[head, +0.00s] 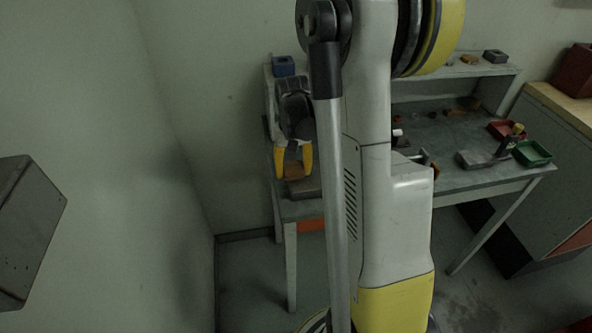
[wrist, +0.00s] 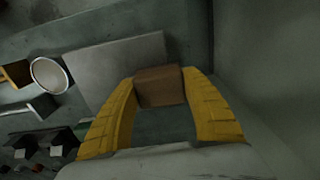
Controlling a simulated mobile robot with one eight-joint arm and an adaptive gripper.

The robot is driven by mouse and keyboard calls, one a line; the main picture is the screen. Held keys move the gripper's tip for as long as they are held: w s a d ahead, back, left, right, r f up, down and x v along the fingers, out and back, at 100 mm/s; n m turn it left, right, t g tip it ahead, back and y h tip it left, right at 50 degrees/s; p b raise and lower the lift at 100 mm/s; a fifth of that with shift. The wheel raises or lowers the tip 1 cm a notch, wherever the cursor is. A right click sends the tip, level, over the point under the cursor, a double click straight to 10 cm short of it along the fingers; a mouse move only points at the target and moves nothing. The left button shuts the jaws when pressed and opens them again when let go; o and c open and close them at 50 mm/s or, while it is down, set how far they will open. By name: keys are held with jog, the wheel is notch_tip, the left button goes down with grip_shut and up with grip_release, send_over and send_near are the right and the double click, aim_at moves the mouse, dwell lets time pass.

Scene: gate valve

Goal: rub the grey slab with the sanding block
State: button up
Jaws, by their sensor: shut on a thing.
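My gripper (head: 293,172) has yellow fingers and points down at the left end of the workbench. In the wrist view my gripper (wrist: 160,88) is shut on the brown sanding block (wrist: 160,86), which sits between the fingertips. The sanding block (head: 294,171) also shows between the fingers in the head view. The grey slab (wrist: 118,68) lies flat on the bench, and the block overlaps its right end in the wrist view. I cannot tell if they touch. In the head view only part of the grey slab (head: 303,188) shows below the fingers; my arm hides the rest.
The workbench (head: 460,182) has a raised back shelf with a blue box (head: 283,66). A green tray (head: 532,153), a red tray (head: 507,130) and a dark tool stand at its right. In the wrist view a round white-topped thing (wrist: 49,75) lies left of the slab.

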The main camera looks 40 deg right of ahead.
aim_at(295, 165)
jog(key=r, duration=0.2)
jog(key=r+p, duration=0.1)
jog(key=shift+s+d+r, duration=0.1)
jog(key=shift+s+d, duration=0.1)
jog(key=shift+d, duration=0.05)
jog(key=shift+w+r+p, duration=0.1)
jog(key=shift+r+p, duration=0.45)
jog(key=shift+r, duration=0.15)
jog(key=shift+r+p, duration=1.05)
jog(key=shift+r, duration=0.6)
